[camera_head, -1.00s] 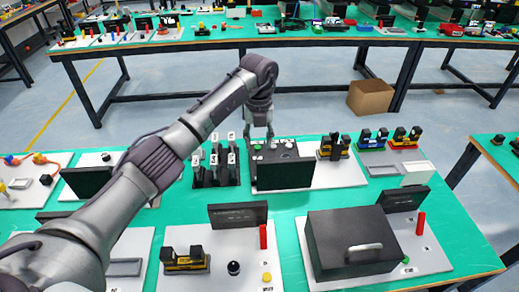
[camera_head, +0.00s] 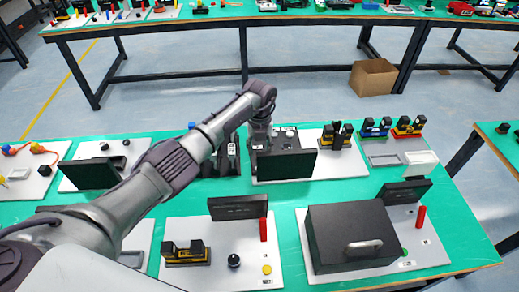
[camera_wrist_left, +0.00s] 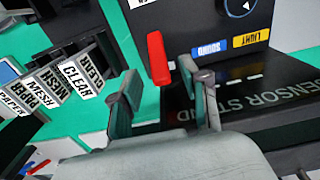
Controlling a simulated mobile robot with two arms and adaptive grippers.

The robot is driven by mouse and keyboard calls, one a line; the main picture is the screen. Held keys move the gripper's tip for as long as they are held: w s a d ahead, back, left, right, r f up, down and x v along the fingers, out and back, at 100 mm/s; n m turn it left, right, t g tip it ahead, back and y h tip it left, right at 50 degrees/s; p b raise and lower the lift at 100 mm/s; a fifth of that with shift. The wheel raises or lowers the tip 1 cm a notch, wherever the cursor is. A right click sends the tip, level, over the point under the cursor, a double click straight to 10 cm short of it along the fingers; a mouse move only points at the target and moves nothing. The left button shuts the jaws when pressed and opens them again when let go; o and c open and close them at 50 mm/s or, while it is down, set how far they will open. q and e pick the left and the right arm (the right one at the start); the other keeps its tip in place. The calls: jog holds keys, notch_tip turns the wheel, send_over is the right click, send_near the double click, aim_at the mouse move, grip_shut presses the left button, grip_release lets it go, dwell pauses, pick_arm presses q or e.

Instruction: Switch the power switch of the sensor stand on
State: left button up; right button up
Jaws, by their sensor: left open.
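The sensor stand has a black sign panel (camera_wrist_left: 262,90) lettered "SENSOR STAND" in the left wrist view. The back of what appears to be this panel (camera_head: 287,165) shows in the head view. A red switch lever (camera_wrist_left: 158,58) stands by the panel's left end, on a light base. My left gripper (camera_wrist_left: 160,78) is open, with one finger on each side of the red lever in the picture. I cannot tell whether a finger touches it. In the head view my left gripper (camera_head: 259,146) is behind the panel, its fingertips mostly hidden. My right gripper is not in view.
A dark box with "SOUND" and "LIGHT" labels (camera_wrist_left: 228,46) and a dial is beyond the lever. Dark holders with white label tags (camera_wrist_left: 75,72) stand to the left. Other stations, including a black box with a handle (camera_head: 350,235), fill the green table (camera_head: 460,240).

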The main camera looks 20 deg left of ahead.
pick_arm(q)
jog(key=shift+f, duration=1.05)
grip_shut()
